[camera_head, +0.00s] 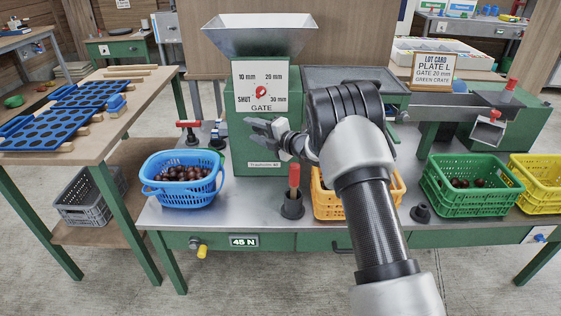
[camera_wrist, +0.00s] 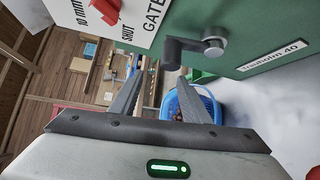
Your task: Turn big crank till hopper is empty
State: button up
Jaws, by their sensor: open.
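The green machine (camera_head: 240,140) carries a grey metal hopper (camera_head: 260,40) on top. I see no chestnuts in the visible part of the hopper; its bottom is hidden. A dark crank (camera_wrist: 180,46) with a silver hub (camera_wrist: 213,44) sits on the machine's front, beside the GATE plate, in the wrist view. In the head view the crank is hard to tell from my gripper (camera_head: 256,131), which is in front of the machine below the plate. In the wrist view my gripper (camera_wrist: 160,88) is open and empty, its fingers close to the crank but not around it.
A blue basket (camera_head: 182,190) of chestnuts stands left of the machine. An orange crate (camera_head: 328,206) is partly behind my arm. A green crate (camera_head: 465,205) with a few chestnuts is right. A red-handled tool (camera_head: 294,178) stands upright in a dark holder. A lot card (camera_head: 433,72) reads GATE 20 mm.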

jog(key=s+d+f, duration=0.5)
jog(key=s+d, duration=0.3)
jog(key=shift+s+d+f, duration=0.15)
jog(key=shift+s, duration=0.25)
dwell(0.8)
dwell(0.3)
